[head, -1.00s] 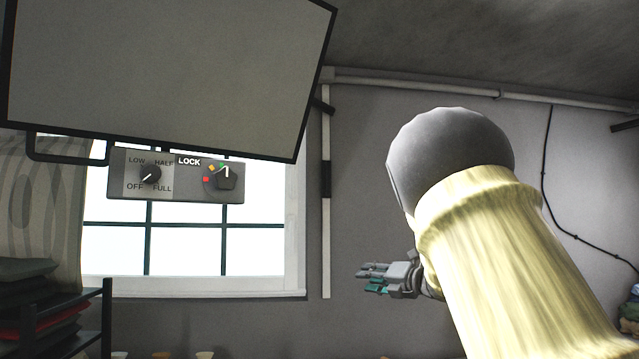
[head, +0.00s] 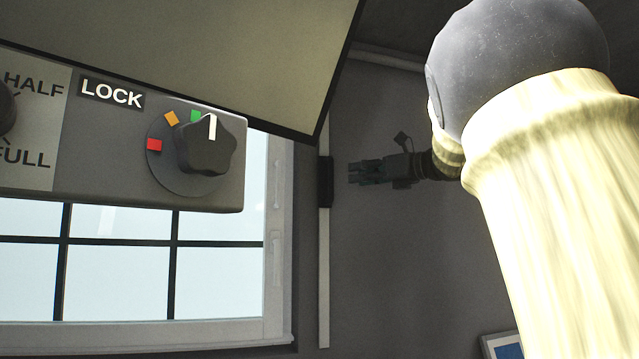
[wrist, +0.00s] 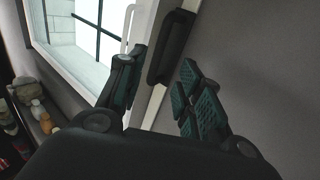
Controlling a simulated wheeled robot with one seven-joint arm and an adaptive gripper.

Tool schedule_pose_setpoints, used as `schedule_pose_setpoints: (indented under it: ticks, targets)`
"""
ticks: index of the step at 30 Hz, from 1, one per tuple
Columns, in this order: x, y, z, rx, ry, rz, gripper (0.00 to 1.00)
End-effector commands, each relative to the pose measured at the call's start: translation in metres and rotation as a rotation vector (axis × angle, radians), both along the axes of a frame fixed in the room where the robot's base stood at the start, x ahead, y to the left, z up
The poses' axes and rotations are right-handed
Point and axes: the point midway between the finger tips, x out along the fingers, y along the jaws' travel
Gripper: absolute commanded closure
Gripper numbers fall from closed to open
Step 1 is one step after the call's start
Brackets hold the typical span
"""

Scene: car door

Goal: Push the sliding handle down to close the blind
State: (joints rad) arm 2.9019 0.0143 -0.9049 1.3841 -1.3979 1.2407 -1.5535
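The sliding handle (head: 325,181) is a black block on a white vertical rail (head: 324,270) on the wall, right of the window. My gripper (head: 352,172) is just right of the handle in the head view, at about its height, fingers pointing left. In the wrist view, the handle (wrist: 172,47) is a long black grip beyond the fingertips. My gripper (wrist: 160,72) is open there, with the handle showing between its spread fingers and nothing held. I cannot tell whether a finger touches the handle. The window (head: 120,235) shows bright panes; no lowered blind is visible over them.
A grey control box (head: 100,180) with a LOCK knob (head: 205,145) is large at left in the head view. A tilted pale panel (head: 220,45) with a dark frame covers the upper part. Small items (wrist: 38,112) stand by the window at left in the wrist view.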

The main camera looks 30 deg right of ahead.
Motion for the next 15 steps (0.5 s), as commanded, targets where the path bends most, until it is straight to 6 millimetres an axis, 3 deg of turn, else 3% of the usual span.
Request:
schedule_pose_setpoints:
  ticks: [15]
  targets:
    - [0.072,0.024,0.001,0.001,0.005,-0.001,0.65]
